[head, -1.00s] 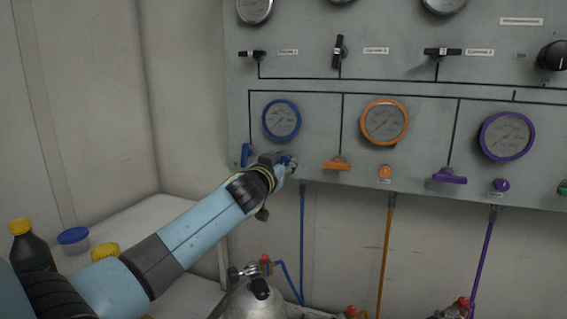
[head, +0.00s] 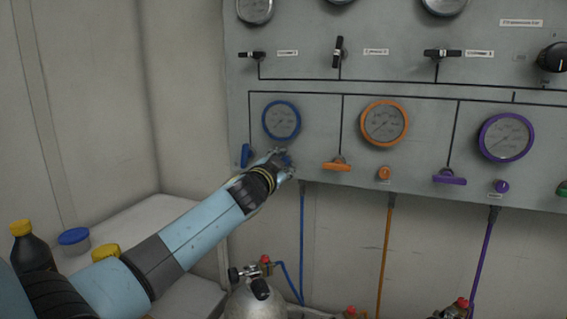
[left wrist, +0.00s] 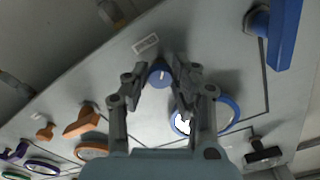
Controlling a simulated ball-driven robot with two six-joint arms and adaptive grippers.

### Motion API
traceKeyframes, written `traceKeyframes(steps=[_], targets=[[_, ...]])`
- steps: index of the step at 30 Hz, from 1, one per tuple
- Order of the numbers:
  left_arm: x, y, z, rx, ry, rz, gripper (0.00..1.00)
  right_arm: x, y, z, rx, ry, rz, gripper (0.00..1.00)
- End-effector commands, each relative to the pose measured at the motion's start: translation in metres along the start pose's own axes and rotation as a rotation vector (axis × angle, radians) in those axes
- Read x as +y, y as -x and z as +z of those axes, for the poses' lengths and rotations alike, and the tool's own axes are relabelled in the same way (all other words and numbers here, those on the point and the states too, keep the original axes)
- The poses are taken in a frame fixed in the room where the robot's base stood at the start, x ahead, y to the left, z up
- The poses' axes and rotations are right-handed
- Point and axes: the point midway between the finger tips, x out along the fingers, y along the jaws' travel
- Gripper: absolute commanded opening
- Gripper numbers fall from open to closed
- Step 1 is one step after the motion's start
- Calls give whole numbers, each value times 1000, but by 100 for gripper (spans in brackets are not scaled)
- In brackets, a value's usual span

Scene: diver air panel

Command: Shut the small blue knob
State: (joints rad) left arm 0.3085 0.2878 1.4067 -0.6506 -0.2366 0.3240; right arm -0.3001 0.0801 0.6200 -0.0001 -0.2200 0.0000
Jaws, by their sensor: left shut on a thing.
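The small blue knob (left wrist: 159,76) is on the grey panel beside the blue-rimmed gauge, with a pale mark on its face in the left wrist view. My left gripper (left wrist: 160,77) has one finger on each side of it and is shut on it. In the head view my left gripper (head: 285,163) is at the panel below the blue-rimmed gauge (head: 281,121) and mostly hides the knob. My right gripper is in neither view.
A blue lever handle (head: 246,155) is close to the left of the gripper, and an orange lever (head: 337,166) is to its right. A blue hose (head: 302,240) hangs below. A cylinder (head: 256,299) stands under the panel. Bottles are on the white counter (head: 140,218).

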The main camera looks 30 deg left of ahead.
Motion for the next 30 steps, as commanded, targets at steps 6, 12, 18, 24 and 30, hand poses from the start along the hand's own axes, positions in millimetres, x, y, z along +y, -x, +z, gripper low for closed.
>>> traceKeyframes(steps=[6, 12, 18, 24, 30], targets=[[0, 0, -1, 0, -204, 0, 0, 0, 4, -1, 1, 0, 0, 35], [0, 0, -1, -1, -394, 0, 0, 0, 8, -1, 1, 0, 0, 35], [0, 0, -1, 0, -584, 0, 0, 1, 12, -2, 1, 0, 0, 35], [0, 0, -1, 0, -774, 1, 0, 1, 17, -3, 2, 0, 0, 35], [0, 0, -1, 0, -963, 1, 0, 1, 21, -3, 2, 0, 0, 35]])
